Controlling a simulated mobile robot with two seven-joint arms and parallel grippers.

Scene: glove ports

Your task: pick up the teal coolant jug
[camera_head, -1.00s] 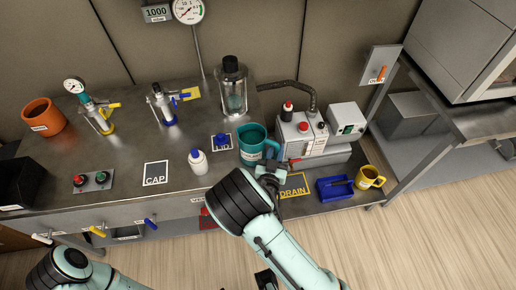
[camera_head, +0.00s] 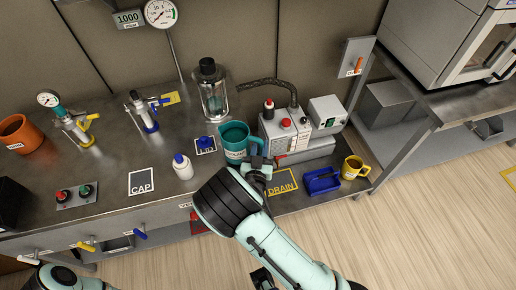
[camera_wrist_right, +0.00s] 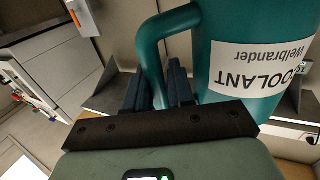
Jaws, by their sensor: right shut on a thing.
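The teal coolant jug (camera_head: 235,143) is upright at the middle of the bench, in front of the pump unit. In the right wrist view the jug (camera_wrist_right: 235,32) fills the upper right, with its white label upside down. My right gripper (camera_head: 262,164) is at the jug's right side, shut on its handle (camera_wrist_right: 152,55). In the wrist view its dark fingers (camera_wrist_right: 160,88) are at the handle. I cannot tell whether the jug's base touches the bench. My left gripper is out of view; only part of that arm shows at lower left.
A white bottle (camera_head: 182,167) and a blue-topped item (camera_head: 205,144) stand left of the jug. The pump unit (camera_head: 290,135) is close behind at right. A yellow DRAIN marking (camera_head: 283,183), blue tray (camera_head: 322,181) and yellow mug (camera_head: 353,168) are at right.

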